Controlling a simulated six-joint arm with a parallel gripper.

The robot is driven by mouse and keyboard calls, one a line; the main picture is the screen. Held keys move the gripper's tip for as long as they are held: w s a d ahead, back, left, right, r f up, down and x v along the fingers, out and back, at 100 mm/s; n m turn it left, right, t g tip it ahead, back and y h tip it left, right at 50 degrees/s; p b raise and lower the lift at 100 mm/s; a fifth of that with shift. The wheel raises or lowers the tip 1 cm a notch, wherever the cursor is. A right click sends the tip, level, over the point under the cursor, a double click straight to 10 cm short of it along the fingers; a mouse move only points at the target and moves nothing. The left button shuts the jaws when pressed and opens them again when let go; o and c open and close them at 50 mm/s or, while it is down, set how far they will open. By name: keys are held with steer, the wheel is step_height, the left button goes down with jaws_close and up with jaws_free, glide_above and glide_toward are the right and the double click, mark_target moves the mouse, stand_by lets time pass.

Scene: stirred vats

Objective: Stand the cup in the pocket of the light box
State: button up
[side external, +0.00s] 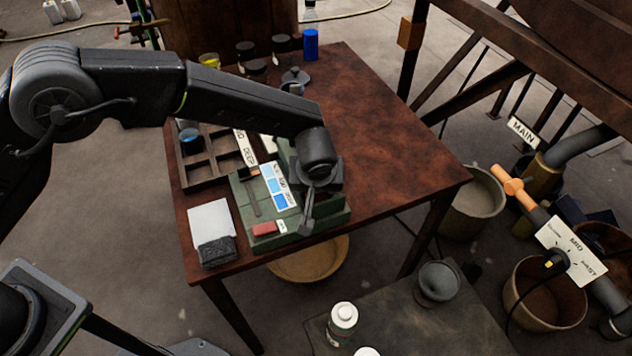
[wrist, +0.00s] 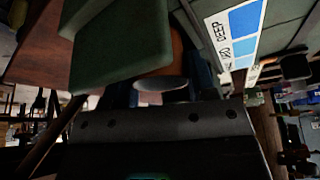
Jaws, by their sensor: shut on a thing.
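The light box (side external: 242,198) is the dark green box near the front edge of the brown table. A card with blue patches (side external: 279,187) stands on it; this card also shows in the wrist view (wrist: 240,35). My gripper (side external: 306,222) points down over the right part of the box and is shut on the cup. In the wrist view, a pale oval part of the cup (wrist: 162,84) shows just beyond my gripper body, beside a green block of the box (wrist: 122,52). Most of the cup is hidden, and so is the pocket. I cannot tell whether the cup touches the box.
A divided wooden tray (side external: 190,180) with a dark cup-like item lies left of the box. A white pad with a black block (side external: 211,230) sits at the front left corner. Dark jars (side external: 246,50) and a blue cylinder (side external: 311,44) stand at the back. The table's right side is clear.

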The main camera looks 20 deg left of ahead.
steer(key=shift+f, duration=0.15)
steer(key=o, duration=0.9)
steer(key=v, duration=1.2)
steer(key=s+a+r+m+h, duration=0.1)
steer(key=s+a+r, duration=0.2)
steer(key=a+r, duration=0.5)
steer(key=s+a+r+m, duration=0.1)
steer(key=s+a+r, duration=0.2)
steer(key=a+r, duration=0.5)
steer(key=s+a, duration=0.4)
steer(key=s, duration=0.1)
steer(key=s+a+f+m+t, duration=0.1)
steer(key=s+a, duration=0.3)
steer(key=s, duration=0.1)
steer(key=s+a+f+m, duration=0.1)
steer(key=s+a, duration=0.3)
steer(key=s, duration=0.2)
steer(key=shift+a+h, duration=0.35)
steer(key=shift+h, duration=0.05)
